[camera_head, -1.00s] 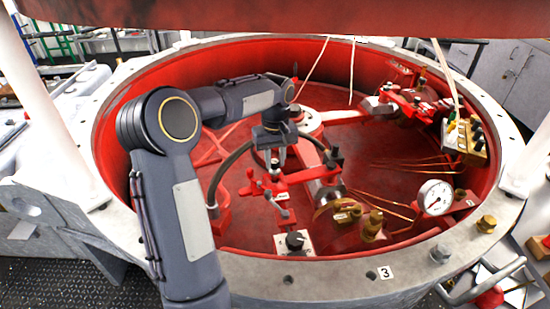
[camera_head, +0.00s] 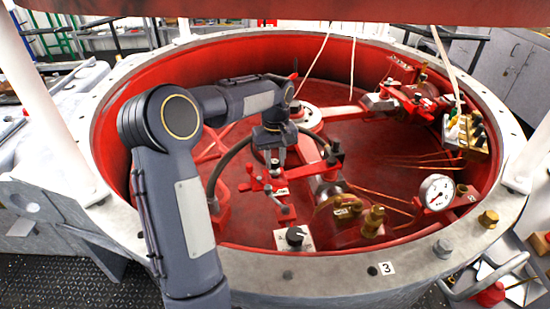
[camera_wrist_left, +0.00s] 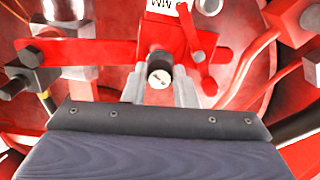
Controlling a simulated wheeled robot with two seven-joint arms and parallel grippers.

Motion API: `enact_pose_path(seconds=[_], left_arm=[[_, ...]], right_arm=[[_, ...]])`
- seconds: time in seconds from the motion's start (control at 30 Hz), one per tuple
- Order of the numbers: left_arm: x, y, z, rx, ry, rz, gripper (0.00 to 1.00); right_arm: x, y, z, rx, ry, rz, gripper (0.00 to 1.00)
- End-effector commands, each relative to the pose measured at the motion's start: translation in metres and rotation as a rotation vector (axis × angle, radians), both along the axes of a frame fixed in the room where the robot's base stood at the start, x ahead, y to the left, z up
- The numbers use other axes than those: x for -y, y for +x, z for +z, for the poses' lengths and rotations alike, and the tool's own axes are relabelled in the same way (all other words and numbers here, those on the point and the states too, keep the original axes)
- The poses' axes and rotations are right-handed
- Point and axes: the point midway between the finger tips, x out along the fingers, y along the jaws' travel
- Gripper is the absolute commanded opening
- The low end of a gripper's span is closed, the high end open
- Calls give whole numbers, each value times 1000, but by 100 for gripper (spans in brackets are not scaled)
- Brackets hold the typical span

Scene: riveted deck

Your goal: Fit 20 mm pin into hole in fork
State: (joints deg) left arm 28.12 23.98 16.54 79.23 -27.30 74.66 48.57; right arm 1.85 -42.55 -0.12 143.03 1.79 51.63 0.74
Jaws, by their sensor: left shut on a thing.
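My left gripper (camera_head: 275,165) reaches down inside the red drum, over the red linkage near its middle. In the left wrist view its two pale fingers (camera_wrist_left: 160,90) are shut on the pin (camera_wrist_left: 159,76), whose light round end shows between them. The red fork (camera_wrist_left: 165,38), by a white label reading "MM", lies just beyond the pin; in the head view the fork (camera_head: 279,184) is under the fingertips. I cannot tell whether the pin has entered the hole, as the hole is hidden. My right gripper is not in view.
The drum's grey flange (camera_head: 330,279) rings the work. A black knob (camera_head: 295,235), brass fittings (camera_head: 374,217) and a pressure gauge (camera_head: 437,192) stand to the front and right. A dark hose (camera_head: 222,168) curves left of the gripper. A red lever (camera_wrist_left: 205,72) is close right of the fingers.

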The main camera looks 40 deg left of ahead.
Motion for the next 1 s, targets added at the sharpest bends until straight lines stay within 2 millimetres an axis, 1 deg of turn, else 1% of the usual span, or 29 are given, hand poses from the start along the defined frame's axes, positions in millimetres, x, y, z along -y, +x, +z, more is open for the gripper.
enact_pose_path(seconds=[0.47,1.0], left_arm=[[0,0,-1,0,0,0,1],[0,0,-11,1,1,0,1]], right_arm=[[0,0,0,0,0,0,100],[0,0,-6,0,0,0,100]])
